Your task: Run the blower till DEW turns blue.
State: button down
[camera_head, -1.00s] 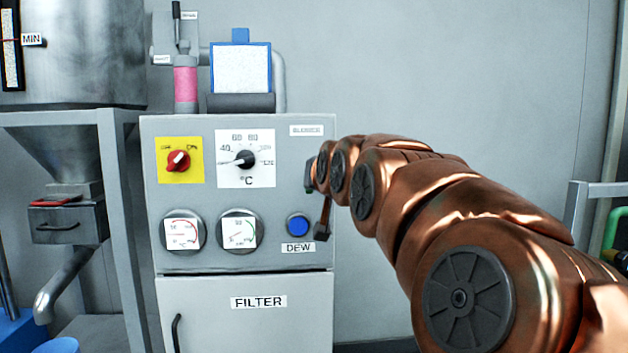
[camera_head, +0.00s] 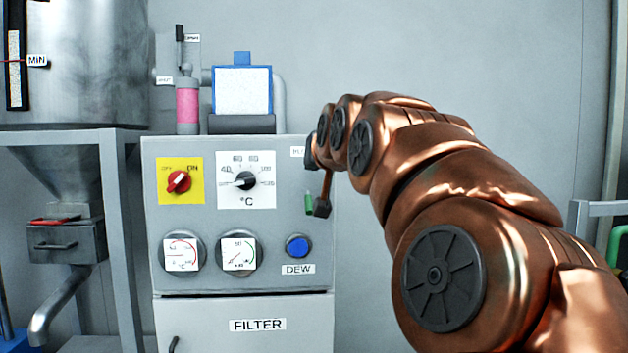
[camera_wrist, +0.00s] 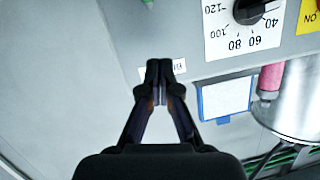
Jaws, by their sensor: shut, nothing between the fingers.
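The grey blower panel (camera_head: 238,278) stands left of my arm. Its red switch knob (camera_head: 179,181) sits on a yellow plate, its white mark toward the upper right, the ON side. The black temperature dial (camera_head: 245,181) points left, to the low end of its scale. The round lamp (camera_head: 297,246) above the DEW label (camera_head: 298,269) looks blue. In the wrist view my gripper (camera_wrist: 158,75) is shut and empty, its tips in front of a white label (camera_wrist: 178,67) by the panel's edge. In the head view my wrist largely hides it and covers part of this label.
Two gauges (camera_head: 183,254) sit under the switch and dial. A small green part (camera_head: 308,202) shows at the panel's right side beside my wrist. A blue-framed white box (camera_head: 241,90) and a pink column (camera_head: 187,105) stand above. A metal hopper (camera_head: 75,60) is left.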

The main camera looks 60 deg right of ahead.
jog(key=shift+r, duration=1.35)
jog(key=w+a+f+n+g+y+p, duration=0.1)
jog(key=w+a+f+n+y+p, duration=0.3)
jog(key=w+a+p, duration=0.55)
jog(key=s+a+f+n+g+y+p, duration=0.1)
jog(key=a+f+g+y+p, duration=0.2)
jog(key=a, duration=0.4)
jog(key=a+f+n+y+p, duration=0.1)
jog(key=a+f+p, duration=0.2)
jog(key=a+f, duration=0.3)
jog(key=s+a+f+n+g+y+p, duration=0.1)
jog(key=s+a+f+n+g+p, duration=0.1)
jog(key=s+a+p, duration=0.5)
jog(key=s+a+f+n+g+y+p, duration=0.1)
jog(key=s+a+f+g+p, duration=0.4)
jog(key=s, duration=0.9)
jog(key=a+n+g+p, duration=0.1)
jog(key=a+g+p, duration=0.1)
jog(key=a+p, duration=0.1)
jog(key=shift+s+a+n, duration=0.25)
jog(key=shift+a+n, duration=0.05)
jog(key=shift+a, duration=0.5)
